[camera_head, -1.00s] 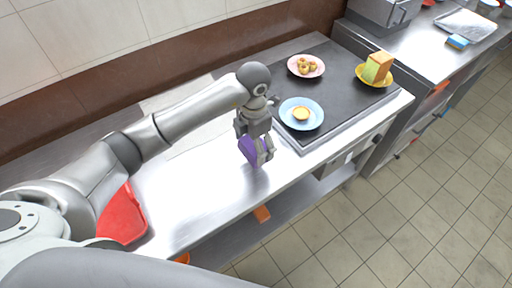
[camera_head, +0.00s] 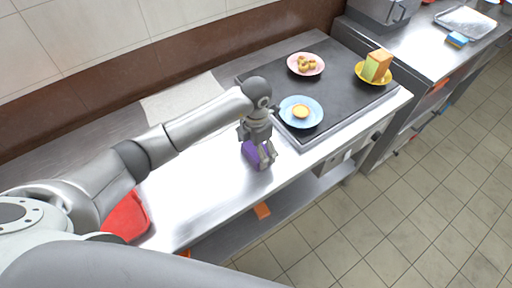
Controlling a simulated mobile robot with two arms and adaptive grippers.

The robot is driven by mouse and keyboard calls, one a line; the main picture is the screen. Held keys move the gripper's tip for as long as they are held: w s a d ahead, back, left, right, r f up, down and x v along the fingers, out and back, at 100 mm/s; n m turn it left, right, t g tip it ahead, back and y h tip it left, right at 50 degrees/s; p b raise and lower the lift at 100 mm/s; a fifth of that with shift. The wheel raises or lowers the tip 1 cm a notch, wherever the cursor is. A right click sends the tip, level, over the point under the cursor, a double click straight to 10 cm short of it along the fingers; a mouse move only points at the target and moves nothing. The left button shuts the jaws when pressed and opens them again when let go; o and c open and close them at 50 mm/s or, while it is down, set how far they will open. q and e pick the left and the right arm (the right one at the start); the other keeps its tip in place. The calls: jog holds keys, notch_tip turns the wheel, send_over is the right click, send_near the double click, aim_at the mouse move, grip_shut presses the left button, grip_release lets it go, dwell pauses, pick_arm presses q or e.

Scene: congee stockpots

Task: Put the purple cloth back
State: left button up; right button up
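The purple cloth (camera_head: 251,154) is at my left gripper (camera_head: 262,160), over the steel counter (camera_head: 205,185) just left of the dark griddle. The gripper points down with its fingers around the cloth and looks shut on it. The fingers hide part of the cloth. The cloth is close to the counter top; I cannot tell whether it touches. My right gripper is not in view.
A blue plate (camera_head: 290,118) with a round yellow item stands on the griddle (camera_head: 335,95), close to my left gripper. A pink plate (camera_head: 294,70) and a yellow plate (camera_head: 385,80) stand farther back. A red object (camera_head: 125,218) lies at the counter's left. The counter between is clear.

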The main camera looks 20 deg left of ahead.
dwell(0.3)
pick_arm(q)
jog(key=shift+r, duration=0.5)
notch_tip(320, 180, up, 11)
jog(key=b, duration=0.2)
jog(key=shift+r, duration=0.2)
